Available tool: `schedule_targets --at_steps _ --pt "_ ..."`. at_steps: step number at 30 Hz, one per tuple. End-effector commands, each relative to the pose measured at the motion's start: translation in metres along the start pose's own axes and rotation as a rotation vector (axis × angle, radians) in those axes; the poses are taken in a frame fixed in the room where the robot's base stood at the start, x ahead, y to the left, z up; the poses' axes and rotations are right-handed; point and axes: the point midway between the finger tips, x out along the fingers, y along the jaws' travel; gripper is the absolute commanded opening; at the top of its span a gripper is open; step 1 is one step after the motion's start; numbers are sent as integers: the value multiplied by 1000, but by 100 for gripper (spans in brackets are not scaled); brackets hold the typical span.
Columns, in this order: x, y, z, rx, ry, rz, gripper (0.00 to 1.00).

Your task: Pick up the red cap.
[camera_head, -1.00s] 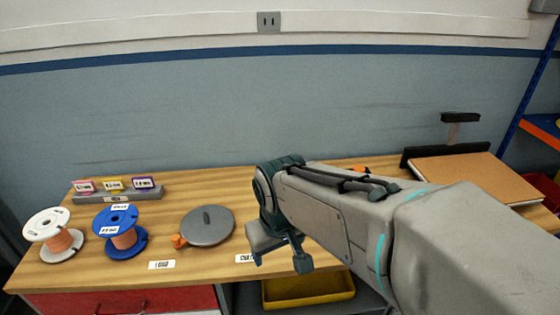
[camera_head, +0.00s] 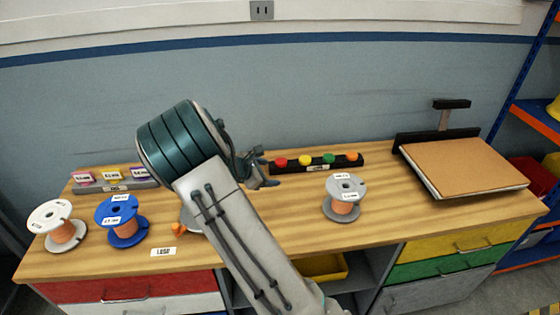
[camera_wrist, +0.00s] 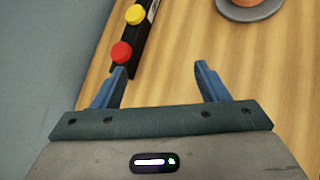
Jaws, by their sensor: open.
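The red cap (camera_head: 281,162) sits at the left end of a black rack (camera_head: 317,168) at the back of the bench. In the wrist view the red cap (camera_wrist: 122,52) lies just beyond the left fingertip, on the rack's near end. My gripper (camera_head: 263,173) is open and empty, just left of the rack. In the wrist view its blue fingers (camera_wrist: 161,70) are spread over bare wood, with the red cap ahead of the left finger and not between them.
A yellow cap (camera_head: 305,160), a green cap (camera_head: 328,159) and an orange cap (camera_head: 352,157) share the rack. A grey spool (camera_head: 345,187) stands in front of it. A brown board (camera_head: 465,168) lies at right. Blue (camera_head: 122,208) and white (camera_head: 50,214) spools stand at left.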

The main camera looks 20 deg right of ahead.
Motion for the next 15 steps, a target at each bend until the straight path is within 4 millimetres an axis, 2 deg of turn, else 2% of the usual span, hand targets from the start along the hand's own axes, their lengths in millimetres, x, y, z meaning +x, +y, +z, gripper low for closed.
schedule_targets --at_steps 3,6,10,15 --pt "10 25 -20 -203 -84 83 68" --pt "16 40 -33 -332 -137 137 68" --pt "18 52 -44 -437 -181 180 68" --pt "31 60 -47 -481 -200 195 68"
